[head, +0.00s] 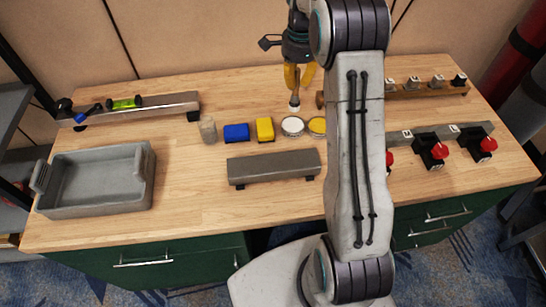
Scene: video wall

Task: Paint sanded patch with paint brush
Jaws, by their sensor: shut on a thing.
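My gripper (297,82), with yellow fingers, points down over the back middle of the bench. It is shut on a slim paint brush (295,102) with a pale lower end. The brush is nearly upright, just behind a round tin with a white top (292,126); I cannot tell whether it touches anything. A tin with a yellow top (317,126) stands to the right, partly hidden by my arm. A grey-brown board (272,167) lies on short dark feet in front of the tins. I cannot make out a sanded patch on it.
A grey tray (100,178) is at left, with a tool rail (140,108) behind.

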